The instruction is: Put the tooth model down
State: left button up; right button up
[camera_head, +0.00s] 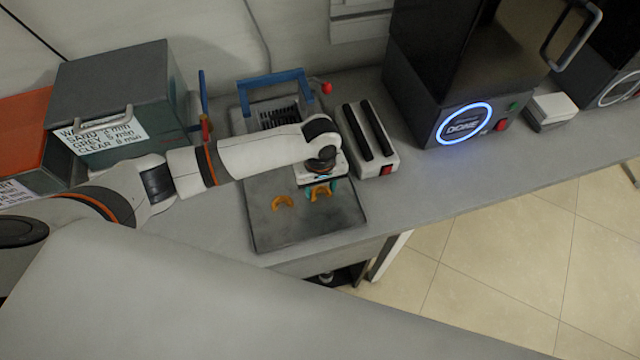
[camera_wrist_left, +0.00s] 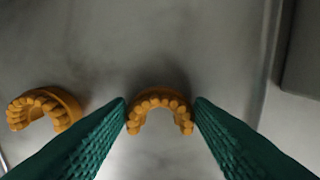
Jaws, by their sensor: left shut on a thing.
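An orange, arch-shaped tooth model (camera_wrist_left: 160,103) sits between the two green fingers of my left gripper (camera_wrist_left: 160,112) in the left wrist view. The fingers touch it on both sides. In the head view this tooth model (camera_head: 319,194) is partly covered by my left gripper (camera_head: 322,188), over the right part of a grey tray (camera_head: 265,235). I cannot tell whether it touches the tray. A second orange tooth model (camera_head: 283,202) lies on the tray to the left, and it also shows in the left wrist view (camera_wrist_left: 62,99). My right gripper is not in view.
A white device with two dark bars (camera_head: 390,158) stands right of the tray. A rack with a blue handle (camera_head: 243,98) stands behind it. A labelled box (camera_head: 110,75) is at left, and a printer with a lit blue ring (camera_head: 425,115) is at right. The tray's front is clear.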

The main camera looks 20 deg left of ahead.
pick_arm(q)
jog(key=o, duration=0.9)
jog(key=shift+o, duration=0.2)
notch_tip(320, 180, up, 12)
jog(key=shift+r, duration=0.15)
